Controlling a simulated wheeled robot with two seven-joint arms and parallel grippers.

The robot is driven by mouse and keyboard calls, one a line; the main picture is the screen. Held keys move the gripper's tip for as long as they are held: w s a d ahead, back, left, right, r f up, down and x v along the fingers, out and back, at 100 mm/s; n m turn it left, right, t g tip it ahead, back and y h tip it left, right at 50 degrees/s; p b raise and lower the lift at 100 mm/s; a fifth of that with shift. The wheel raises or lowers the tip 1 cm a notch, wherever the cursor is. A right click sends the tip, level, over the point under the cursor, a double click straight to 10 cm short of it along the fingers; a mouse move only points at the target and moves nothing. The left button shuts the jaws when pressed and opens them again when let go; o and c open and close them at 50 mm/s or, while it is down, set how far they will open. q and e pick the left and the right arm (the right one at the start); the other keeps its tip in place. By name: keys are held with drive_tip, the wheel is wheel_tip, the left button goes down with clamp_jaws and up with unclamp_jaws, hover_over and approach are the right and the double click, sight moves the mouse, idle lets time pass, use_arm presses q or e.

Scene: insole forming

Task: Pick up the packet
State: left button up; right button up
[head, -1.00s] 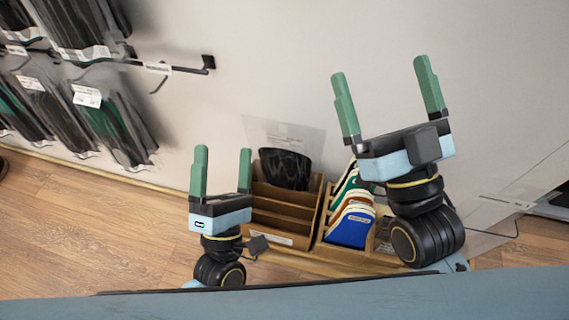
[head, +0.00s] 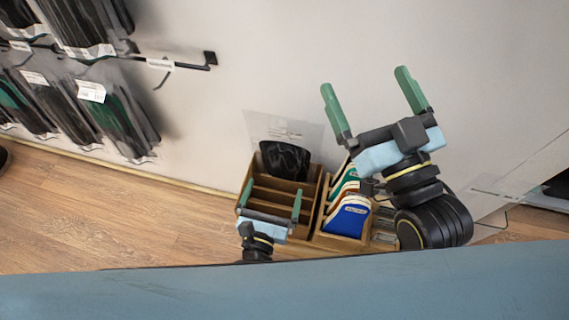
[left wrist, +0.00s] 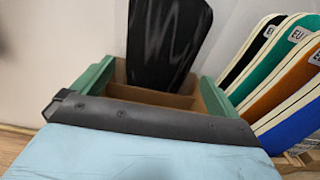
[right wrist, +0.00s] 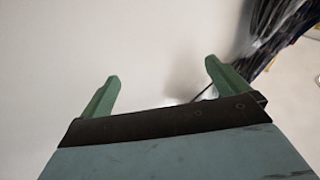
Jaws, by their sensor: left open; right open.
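Several dark packets with white labels hang on wall hooks at the left of the head view; one of them is the lower packet (head: 92,110). Dark hanging packets (right wrist: 272,35) also show at the upper right of the right wrist view. My right gripper (head: 365,82) is open and empty, raised in front of the bare wall, apart from the packets. My left gripper (head: 271,197) is open and empty, low in front of the wooden rack. In the left wrist view a black curved piece (left wrist: 165,45) stands beyond its fingers; I cannot tell whether they touch anything.
The wooden rack (head: 313,180) stands against the wall, with a black piece (head: 285,160) at its back and several coloured insoles (head: 346,217) in its right part. A hook bar (head: 185,66) sticks out from the wall. The floor (head: 110,220) at left is clear.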

sight(283, 167)
use_arm(q)
drive_tip(key=shift+d+b+x, duration=0.2)
drive_tip(key=shift+b+x, duration=0.6)
drive_tip(key=shift+x, duration=2.4)
use_arm(e)
drive_tip(key=r+t, duration=0.1)
drive_tip(key=s+r+t, duration=0.1)
drive_tip(key=s+r+t+y, duration=0.1)
drive_tip(key=shift+r, duration=0.4)
use_arm(q)
drive_tip(key=shift+c, duration=0.3)
drive_tip(key=c, duration=1.1)
drive_tip(key=shift+o, duration=0.2)
drive_tip(key=shift+r, duration=0.2)
use_arm(e)
drive_tip(key=shift+w+f, duration=0.15)
